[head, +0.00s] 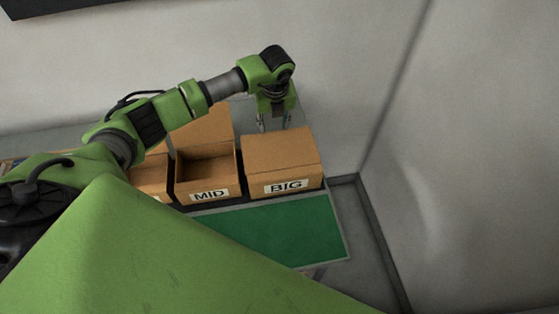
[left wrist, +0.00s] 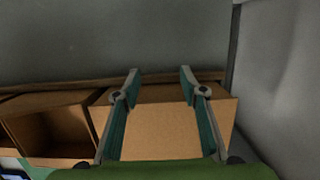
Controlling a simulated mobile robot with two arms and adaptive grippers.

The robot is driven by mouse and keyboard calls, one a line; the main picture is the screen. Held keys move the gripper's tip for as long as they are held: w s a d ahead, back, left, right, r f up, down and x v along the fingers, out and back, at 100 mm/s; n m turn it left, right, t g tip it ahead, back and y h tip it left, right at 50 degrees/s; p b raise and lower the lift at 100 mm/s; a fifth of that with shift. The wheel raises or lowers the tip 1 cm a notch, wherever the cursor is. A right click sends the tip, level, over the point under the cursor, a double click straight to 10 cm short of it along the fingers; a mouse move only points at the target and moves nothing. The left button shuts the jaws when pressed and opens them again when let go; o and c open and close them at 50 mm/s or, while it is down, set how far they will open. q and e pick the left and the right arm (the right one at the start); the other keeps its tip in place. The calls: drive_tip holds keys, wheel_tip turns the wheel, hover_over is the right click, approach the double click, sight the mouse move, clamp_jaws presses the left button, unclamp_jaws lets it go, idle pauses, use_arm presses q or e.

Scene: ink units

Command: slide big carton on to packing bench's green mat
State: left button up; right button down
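The big carton (head: 280,157), a closed brown box labelled BIG, stands at the right end of a row of cartons, just behind the green mat (head: 270,231). My left gripper (head: 274,123) points down at the far side of the big carton. In the left wrist view its two fingers (left wrist: 160,75) are spread apart with nothing between them, and the top of the big carton (left wrist: 160,130) shows below and between them. I cannot tell whether the fingers touch the carton. My right gripper is not in view.
The open MID carton (head: 208,170) stands left of the big carton, with a small gap. Another carton (head: 150,178) is partly hidden by my arm. A wall (head: 335,80) rises close behind and to the right. The visible part of the mat is clear.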

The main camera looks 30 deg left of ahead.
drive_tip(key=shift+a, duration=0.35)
use_arm(q)
drive_tip(key=shift+f, duration=0.1)
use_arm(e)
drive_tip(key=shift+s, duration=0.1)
